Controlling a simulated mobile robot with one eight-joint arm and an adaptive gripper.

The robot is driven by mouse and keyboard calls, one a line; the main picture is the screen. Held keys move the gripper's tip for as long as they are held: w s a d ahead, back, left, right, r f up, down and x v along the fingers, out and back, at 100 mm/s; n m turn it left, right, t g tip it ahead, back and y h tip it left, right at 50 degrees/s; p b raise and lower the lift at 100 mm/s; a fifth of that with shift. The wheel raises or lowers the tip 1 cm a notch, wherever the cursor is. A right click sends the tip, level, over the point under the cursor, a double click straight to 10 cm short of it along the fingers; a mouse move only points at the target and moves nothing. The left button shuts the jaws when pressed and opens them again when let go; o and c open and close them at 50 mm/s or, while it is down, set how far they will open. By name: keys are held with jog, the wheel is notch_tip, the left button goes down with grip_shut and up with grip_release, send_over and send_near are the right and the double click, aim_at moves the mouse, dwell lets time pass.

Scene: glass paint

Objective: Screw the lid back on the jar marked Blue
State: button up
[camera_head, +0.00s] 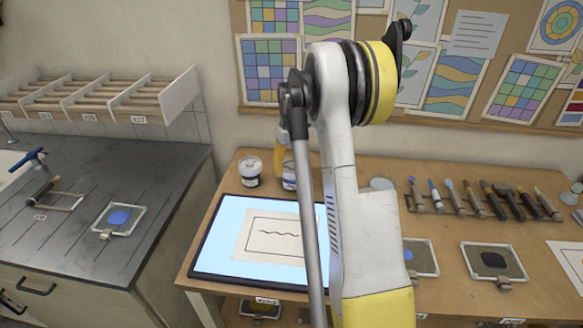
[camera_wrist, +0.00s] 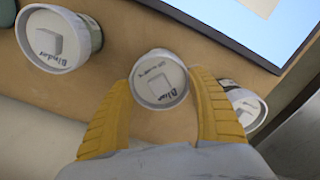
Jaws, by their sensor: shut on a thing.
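The lid marked Blue (camera_wrist: 158,80) is a round white cap, held label-up between the yellow fingers of my gripper (camera_wrist: 161,76) in the wrist view. The fingers are closed on opposite sides of it. The jar body below is hidden from this angle, so I cannot tell how the lid sits on it. In the head view my gripper reaches down behind my arm, with a yellow finger showing beside a white-and-dark jar (camera_head: 289,176) that is partly hidden.
A jar marked Binder (camera_wrist: 50,38) stands to the left in the wrist view. Another white-lidded jar (camera_wrist: 243,108) is close beside the right finger. A lit panel (camera_head: 215,236) lies in front of the jars. A row of tools (camera_head: 485,200) stands at the right.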

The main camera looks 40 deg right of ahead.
jog(key=m, duration=0.4)
jog(key=shift+m, duration=0.6)
jog(key=m, duration=0.2)
jog(key=shift+m, duration=1.6)
jog(key=shift+f, duration=0.1)
